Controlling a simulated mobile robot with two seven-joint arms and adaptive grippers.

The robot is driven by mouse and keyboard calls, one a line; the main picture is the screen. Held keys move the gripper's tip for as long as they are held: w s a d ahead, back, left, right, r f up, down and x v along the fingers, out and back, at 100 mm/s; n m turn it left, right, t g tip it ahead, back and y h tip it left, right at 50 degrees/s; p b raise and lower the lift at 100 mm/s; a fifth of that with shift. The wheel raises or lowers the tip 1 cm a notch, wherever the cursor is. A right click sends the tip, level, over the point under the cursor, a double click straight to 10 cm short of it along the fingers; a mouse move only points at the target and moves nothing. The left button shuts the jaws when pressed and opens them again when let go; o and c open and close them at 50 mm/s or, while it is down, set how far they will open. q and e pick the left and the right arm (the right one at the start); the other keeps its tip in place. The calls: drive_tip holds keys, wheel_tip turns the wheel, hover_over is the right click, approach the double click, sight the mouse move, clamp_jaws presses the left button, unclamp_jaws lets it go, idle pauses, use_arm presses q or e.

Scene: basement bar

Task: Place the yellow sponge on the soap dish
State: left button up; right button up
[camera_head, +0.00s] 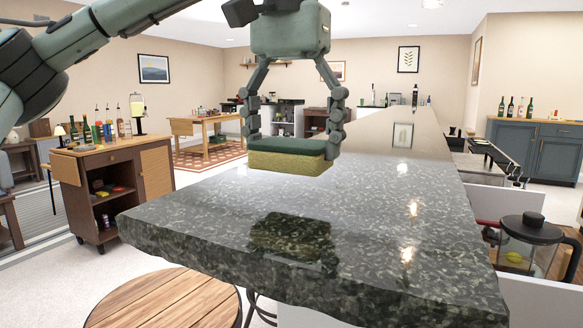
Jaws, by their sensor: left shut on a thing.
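My left gripper (293,130) hangs down in the upper middle of the head view, its two fingers shut on the sides of the yellow sponge (285,163). The sponge is a flat block, yellow below with a dark green layer on top. It is held roughly level above the polished dark granite counter (370,230), apart from its surface. A dark rectangular patch on the counter below looks like the sponge's reflection. I cannot make out a soap dish. My right gripper is not in view.
A glass coffee pot (530,245) stands at the right beyond the counter edge. A round wooden stool (165,300) is at the front left. A wooden cart (115,185) with bottles stands at the left. The visible counter top is clear.

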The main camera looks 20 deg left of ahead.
sight(291, 170)
use_arm(q)
wheel_tip(291, 170, down, 4)
drive_tip(key=shift+r, duration=0.1)
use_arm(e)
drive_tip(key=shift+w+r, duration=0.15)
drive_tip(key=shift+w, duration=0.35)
use_arm(q)
drive_tip(key=o, duration=0.7)
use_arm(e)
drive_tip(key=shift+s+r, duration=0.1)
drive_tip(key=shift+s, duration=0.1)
